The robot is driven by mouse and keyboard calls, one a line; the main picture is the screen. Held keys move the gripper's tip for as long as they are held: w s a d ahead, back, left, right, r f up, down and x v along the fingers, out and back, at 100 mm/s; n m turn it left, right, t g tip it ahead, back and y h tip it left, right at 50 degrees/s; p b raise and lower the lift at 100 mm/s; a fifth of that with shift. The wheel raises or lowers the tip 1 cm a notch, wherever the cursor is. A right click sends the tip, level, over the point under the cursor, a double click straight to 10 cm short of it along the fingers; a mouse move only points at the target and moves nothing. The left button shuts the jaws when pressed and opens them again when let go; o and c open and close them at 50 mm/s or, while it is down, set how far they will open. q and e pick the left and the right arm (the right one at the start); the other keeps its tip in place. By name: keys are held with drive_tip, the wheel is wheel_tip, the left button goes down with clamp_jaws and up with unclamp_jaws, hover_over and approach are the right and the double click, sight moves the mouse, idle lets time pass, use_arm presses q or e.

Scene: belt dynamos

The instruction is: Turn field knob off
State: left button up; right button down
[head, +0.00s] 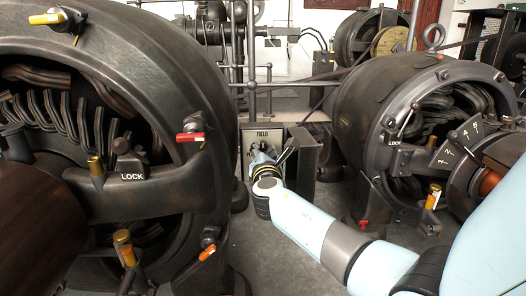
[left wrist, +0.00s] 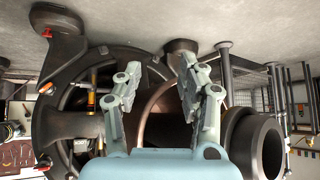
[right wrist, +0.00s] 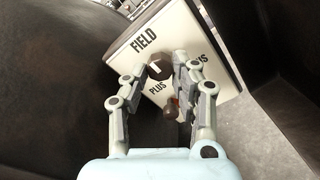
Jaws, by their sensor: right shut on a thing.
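The white field panel (head: 246,137) stands between the two dynamos in the head view, marked FIELD. It also shows in the right wrist view (right wrist: 185,35), with PLUS on its lower part. The brown field knob (right wrist: 157,66) carries a white pointer mark. My right gripper (right wrist: 161,70) has its fingertips on either side of this knob and is shut on it; in the head view the gripper (head: 263,158) partly covers the panel. A smaller brown knob with some red (right wrist: 171,108) sits below, between the fingers. My left gripper (left wrist: 153,82) is open and empty, facing a dynamo.
A large dynamo (head: 150,50) with a LOCK lever fills the left, and another dynamo (head: 365,100) stands to the right. Levers with red and yellow grips stick out from both. Railings (head: 252,60) stand behind the panel. Grey floor (head: 285,255) is open in front.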

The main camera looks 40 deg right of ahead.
drive_tip(key=shift+f, duration=0.15)
drive_tip(key=c, duration=1.1)
unclamp_jaws()
drive_tip(key=shift+o, duration=0.2)
drive_tip(key=v, duration=1.2)
drive_tip(key=shift+s, duration=0.15)
